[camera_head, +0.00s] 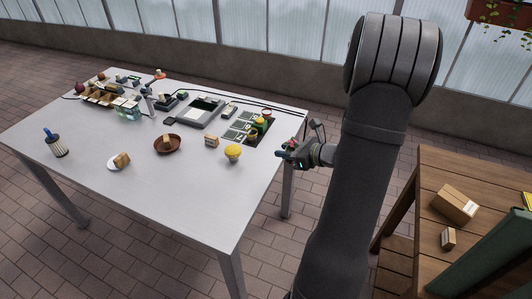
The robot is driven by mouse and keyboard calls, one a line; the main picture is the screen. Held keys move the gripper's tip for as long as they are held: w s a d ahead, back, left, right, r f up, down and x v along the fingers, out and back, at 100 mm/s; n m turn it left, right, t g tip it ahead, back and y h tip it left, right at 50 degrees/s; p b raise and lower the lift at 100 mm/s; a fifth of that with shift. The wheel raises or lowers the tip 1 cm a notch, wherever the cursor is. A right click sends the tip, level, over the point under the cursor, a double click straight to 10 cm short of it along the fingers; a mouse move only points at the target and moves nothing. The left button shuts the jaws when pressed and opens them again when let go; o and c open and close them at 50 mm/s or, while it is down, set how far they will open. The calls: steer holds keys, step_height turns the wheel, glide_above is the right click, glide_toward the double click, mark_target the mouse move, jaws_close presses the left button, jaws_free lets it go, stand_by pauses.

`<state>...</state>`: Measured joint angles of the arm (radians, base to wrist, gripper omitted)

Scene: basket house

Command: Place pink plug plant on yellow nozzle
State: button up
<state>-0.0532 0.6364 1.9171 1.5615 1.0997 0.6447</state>
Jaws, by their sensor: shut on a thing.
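My gripper (284,153) is at the right edge of the white table, at the end of the dark arm. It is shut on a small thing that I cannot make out. I cannot pick out the pink plug plant for sure. A small yellow piece (259,121) stands in a short row of coloured pieces near the table's right edge, left of and beyond my gripper. A rounded yellow-topped thing (233,151) stands on the table left of my gripper. I cannot tell which of these two is the yellow nozzle.
On the white table (200,200) stand a brown bowl (159,149) with a block, a white plate (113,164) with a block, a brush-like thing (58,148) and a grey device (194,113). The table's front is clear. A wooden bench (432,237) with boxes stands at right.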

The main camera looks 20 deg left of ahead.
steer(key=w+a+r+n+g, duration=0.1)
steer(key=w+a+r, duration=0.15)
steer(key=a, duration=0.35)
steer(key=w+a+r+n+g, duration=0.1)
steer(key=w+a+r+g, duration=0.15)
steer(key=a, duration=0.25)
glide_above(228, 147)
steer(key=shift+t, duration=0.35)
step_height(228, 147, down, 6)
steer(key=shift+w+d+r, duration=0.1)
steer(key=shift+r, duration=0.1)
steer(key=shift+f, duration=2.1)
steer(key=shift+f, duration=0.15)
steer(key=o, duration=0.9)
steer(key=shift+o, duration=0.2)
